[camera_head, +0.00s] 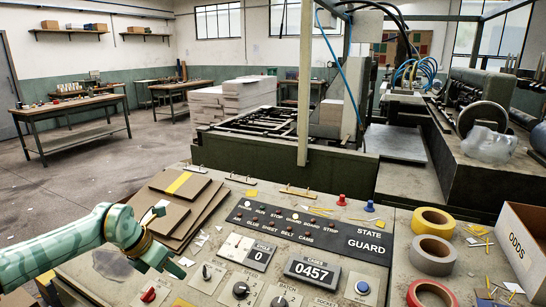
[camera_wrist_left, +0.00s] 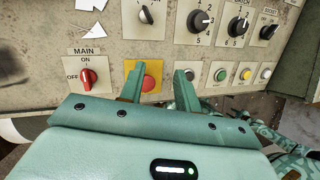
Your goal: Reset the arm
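My left gripper (camera_head: 178,268) hangs over the near left part of the control panel (camera_head: 206,254). In the left wrist view its two teal fingers (camera_wrist_left: 160,72) are apart with nothing held between them. A red round button (camera_wrist_left: 149,83) on a yellow plate lies beyond and between the fingers, partly covered by the left finger; I cannot tell whether they touch. Left of it is a red MAIN switch (camera_wrist_left: 87,78) with ON and OFF marks. It also shows in the head view (camera_head: 148,296). My right gripper is not in view.
Black knobs (camera_wrist_left: 200,21) and small green (camera_wrist_left: 221,75) and yellow (camera_wrist_left: 245,74) buttons are to the right. Brown boards (camera_head: 180,205) lie at the panel's back left. Tape rolls (camera_head: 433,222) and a box (camera_head: 520,245) marked ODDS stand at the right. Machinery fills the back.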

